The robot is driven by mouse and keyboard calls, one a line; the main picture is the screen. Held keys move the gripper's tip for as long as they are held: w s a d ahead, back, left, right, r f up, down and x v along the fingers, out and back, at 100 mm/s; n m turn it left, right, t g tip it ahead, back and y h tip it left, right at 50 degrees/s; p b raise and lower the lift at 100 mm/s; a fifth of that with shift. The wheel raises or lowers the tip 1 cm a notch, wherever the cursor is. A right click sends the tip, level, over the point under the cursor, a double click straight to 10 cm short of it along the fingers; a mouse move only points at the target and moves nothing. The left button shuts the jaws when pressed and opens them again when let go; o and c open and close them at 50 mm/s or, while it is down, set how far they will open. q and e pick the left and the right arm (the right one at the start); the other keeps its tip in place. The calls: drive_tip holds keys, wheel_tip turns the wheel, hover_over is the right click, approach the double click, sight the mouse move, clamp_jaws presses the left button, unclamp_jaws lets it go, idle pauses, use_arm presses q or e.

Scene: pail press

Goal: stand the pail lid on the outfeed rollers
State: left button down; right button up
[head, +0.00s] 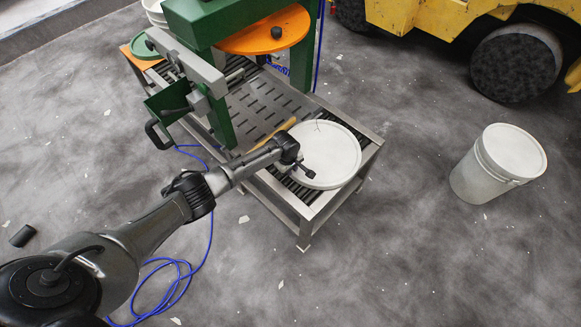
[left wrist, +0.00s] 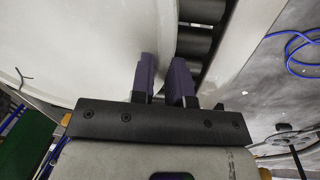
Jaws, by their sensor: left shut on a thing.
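The white round pail lid (head: 332,150) is at the near right end of the press table, over the outfeed rollers (head: 282,183). It looks roughly flat, and I cannot tell whether it rests on the rollers or is just above them. My left gripper (head: 305,171) is shut on the near left part of its rim. In the left wrist view the dark fingers (left wrist: 166,80) pinch the edge of the lid (left wrist: 90,40), with rollers (left wrist: 196,42) visible beside it. The lid hides most of the rollers. My right gripper is not in view.
The green press (head: 222,25) with an orange round plate (head: 263,38) stands behind. A tan stick-like handle (head: 273,133) lies beside the lid. A white pail (head: 492,165) stands on the floor at right, near a yellow vehicle (head: 445,25). A blue hose (head: 207,240) lies on the floor.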

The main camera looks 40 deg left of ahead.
use_arm(q)
drive_tip(key=c, duration=0.7)
unclamp_jaws()
drive_tip(key=shift+r, duration=0.1)
drive_tip(key=shift+r+p, duration=0.3)
drive_tip(key=shift+p, duration=0.15)
wheel_tip(320, 180, up, 7)
drive_tip(key=p, duration=0.8)
drive_tip(key=shift+r+p, duration=0.2)
drive_tip(key=shift+p, duration=0.1)
